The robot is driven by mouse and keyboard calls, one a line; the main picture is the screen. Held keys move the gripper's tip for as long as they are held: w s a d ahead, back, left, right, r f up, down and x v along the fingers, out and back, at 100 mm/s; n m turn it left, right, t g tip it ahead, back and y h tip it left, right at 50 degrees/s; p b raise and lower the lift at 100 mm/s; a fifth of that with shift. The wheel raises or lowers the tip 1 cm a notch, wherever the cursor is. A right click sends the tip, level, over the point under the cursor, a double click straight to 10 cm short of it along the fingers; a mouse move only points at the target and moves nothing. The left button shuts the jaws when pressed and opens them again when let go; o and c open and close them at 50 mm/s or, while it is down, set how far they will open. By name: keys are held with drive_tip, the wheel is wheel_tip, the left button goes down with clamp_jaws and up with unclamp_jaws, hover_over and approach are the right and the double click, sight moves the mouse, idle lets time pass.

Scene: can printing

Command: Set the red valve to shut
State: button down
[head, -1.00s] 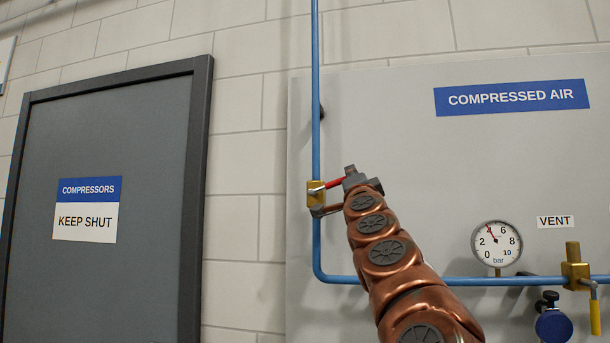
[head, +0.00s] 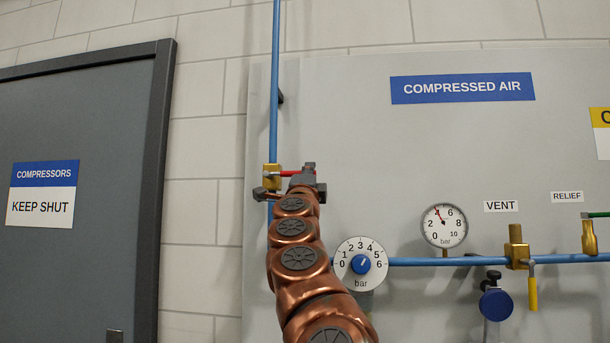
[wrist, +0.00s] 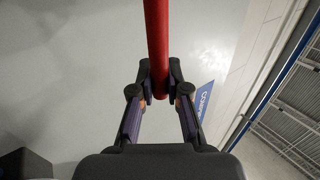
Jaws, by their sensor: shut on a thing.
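The red valve has a brass body (head: 272,177) on the vertical blue pipe in the head view. Its red lever (head: 288,174) points right, nearly level, across the line of the pipe. My gripper (head: 303,180) is at the lever's right end and partly hides it. In the wrist view the red lever (wrist: 157,40) runs down from the top edge in between the two fingers of my gripper (wrist: 160,80), which are closed on it.
A regulator knob (head: 361,264), a pressure gauge (head: 444,226), a vent valve (head: 517,250) with a yellow handle and a relief valve (head: 589,237) are along the lower pipe. A grey door (head: 75,200) stands at the left.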

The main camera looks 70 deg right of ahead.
drive_tip(key=shift+s+f, duration=0.1)
drive_tip(key=shift+s, duration=0.05)
drive_tip(key=c, duration=1.3)
unclamp_jaws()
drive_tip(key=shift+o, duration=0.8)
drive_tip(key=shift+a, duration=0.1)
drive_tip(key=v, duration=1.1)
drive_tip(key=shift+a+f, duration=0.25)
drive_tip(key=shift+a, duration=0.05)
